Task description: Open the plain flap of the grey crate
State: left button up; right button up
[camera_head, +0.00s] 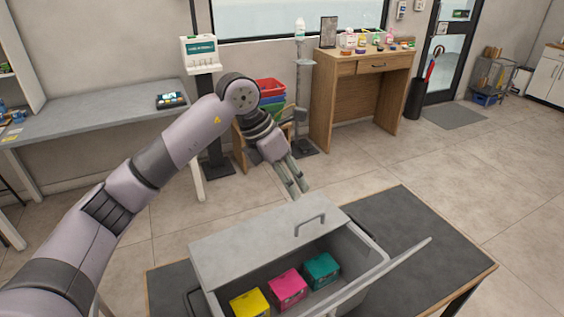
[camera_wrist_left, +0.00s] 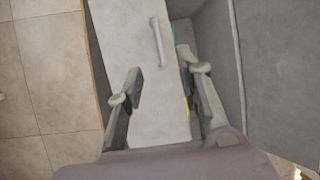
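The grey crate (camera_head: 375,268) stands on a dark-topped table. Its flap with a handle (camera_head: 262,240) lies over the far left part of the opening. The plain flap (camera_head: 375,278) stands raised along the right side, seen nearly edge-on; the left wrist view shows it as a broad grey panel (camera_wrist_left: 282,80). My left gripper (camera_head: 299,187) is above and beyond the handled flap, apart from the crate. Its fingers (camera_wrist_left: 165,100) are open and empty, with the handled flap below between them. My right gripper is not in view.
Yellow (camera_head: 249,303), pink (camera_head: 287,284) and teal (camera_head: 322,267) boxes sit inside the crate. The dark table top (camera_head: 420,235) is bare right of the crate.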

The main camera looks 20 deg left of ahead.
aim_at(310, 214)
pick_arm(q)
jog(key=p+x, duration=0.1)
jog(key=x, duration=0.6)
jog(key=shift+w, duration=0.15)
jog(key=p+x, duration=0.1)
jog(key=x, duration=0.2)
jog(key=shift+d+f, duration=0.2)
jog(key=shift+f, duration=0.15)
jog(key=shift+w+d+f, duration=0.2)
jog(key=shift+d+f, duration=0.05)
jog(key=shift+f, duration=0.4)
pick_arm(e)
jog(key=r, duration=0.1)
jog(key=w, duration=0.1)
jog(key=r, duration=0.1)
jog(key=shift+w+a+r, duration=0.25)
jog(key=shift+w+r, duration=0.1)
pick_arm(q)
jog(key=shift+c, duration=0.3)
grip_shut()
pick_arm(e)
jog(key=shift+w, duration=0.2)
pick_arm(q)
jog(key=shift+r, duration=0.1)
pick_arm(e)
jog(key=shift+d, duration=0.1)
